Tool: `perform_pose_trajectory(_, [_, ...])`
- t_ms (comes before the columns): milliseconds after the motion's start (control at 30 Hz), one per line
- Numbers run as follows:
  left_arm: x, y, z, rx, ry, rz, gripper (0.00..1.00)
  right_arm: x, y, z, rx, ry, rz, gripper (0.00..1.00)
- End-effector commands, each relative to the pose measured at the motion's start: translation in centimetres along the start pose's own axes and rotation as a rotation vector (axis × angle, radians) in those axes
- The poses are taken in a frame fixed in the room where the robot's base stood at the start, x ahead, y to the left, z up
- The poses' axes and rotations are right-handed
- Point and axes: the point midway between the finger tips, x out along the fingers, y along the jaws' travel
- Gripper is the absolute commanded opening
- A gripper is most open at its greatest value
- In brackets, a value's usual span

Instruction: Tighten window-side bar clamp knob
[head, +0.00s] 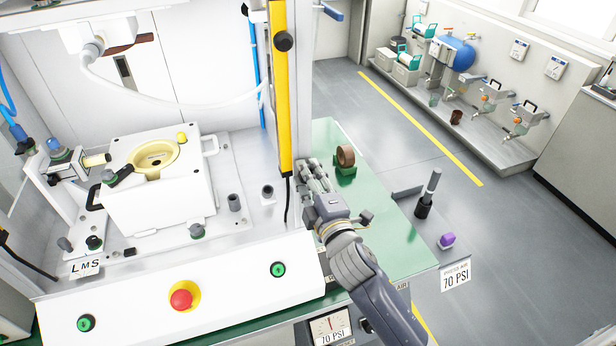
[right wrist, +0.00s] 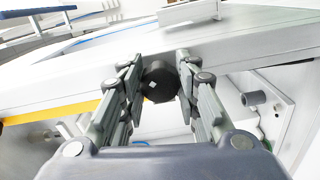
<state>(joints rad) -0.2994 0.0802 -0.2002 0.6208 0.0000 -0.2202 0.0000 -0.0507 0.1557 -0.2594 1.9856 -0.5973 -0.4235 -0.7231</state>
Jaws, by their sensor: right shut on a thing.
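A black round knob (right wrist: 159,82) sits between the two fingers of my right gripper (right wrist: 158,75) in the right wrist view. The fingers stand on either side of it, against a white frame. In the head view my right gripper (head: 310,172) is at the lower part of the white post, right of the yellow upright bar (head: 281,110). The held knob is hidden there behind the fingers and hand. Another black knob (head: 283,41) is higher on the yellow bar, clear of the gripper. My left gripper is not in view.
A tape roll (head: 346,157) on a green stand is close right of the gripper. The press table holds a white fixture (head: 160,185). A red button (head: 181,299) is on the front panel.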

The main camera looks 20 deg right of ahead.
Motion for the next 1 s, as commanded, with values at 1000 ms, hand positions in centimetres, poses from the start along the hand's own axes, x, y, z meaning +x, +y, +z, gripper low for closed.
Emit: perform_pose_trajectory(1000, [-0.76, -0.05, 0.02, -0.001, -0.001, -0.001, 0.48, -0.05, -0.34, 0.02, 0.729, -0.004, -0.005, 0.06])
